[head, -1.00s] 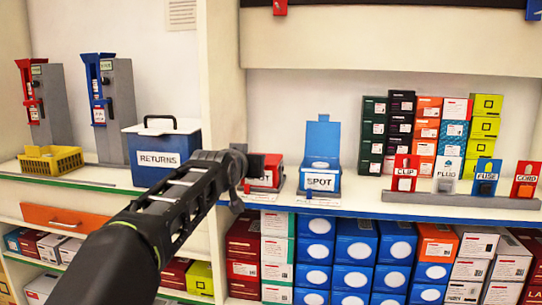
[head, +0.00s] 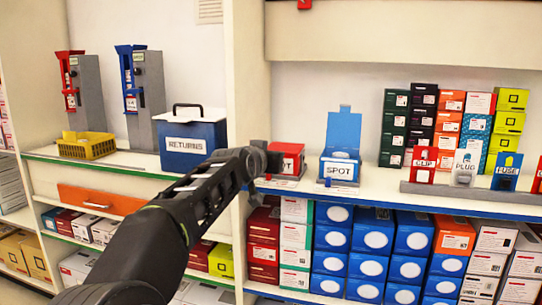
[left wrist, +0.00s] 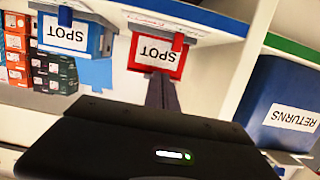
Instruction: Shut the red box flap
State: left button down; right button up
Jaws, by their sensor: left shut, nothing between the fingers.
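The red box (head: 290,156) with a white SPOT label stands on the white shelf, left of the blue SPOT box (head: 340,168). No red flap stands up above it, and its top looks flat; my arm partly hides its left side. In the left wrist view, which is upside down, the red box (left wrist: 157,52) also shows no raised flap. My left gripper (head: 273,162) is shut and empty at the left side of the red box. Its dark fingers (left wrist: 162,88) reach to the box's top edge; whether they touch is unclear. My right gripper is in neither view.
The blue box's flap (head: 343,127) stands upright. A blue RETURNS bin (head: 190,146) is to the left beyond a white upright panel (head: 247,75). A rack with small labelled holders (head: 470,194) stands to the right. Stacked cartons (head: 372,240) fill the shelf below.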

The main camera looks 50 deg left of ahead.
pick_arm(q)
jog(key=p+v, duration=0.1)
jog(key=v, duration=0.6)
jog(key=shift+s+d+p, duration=0.25)
jog(key=shift+p, duration=0.05)
jog(key=shift+r, duration=0.1)
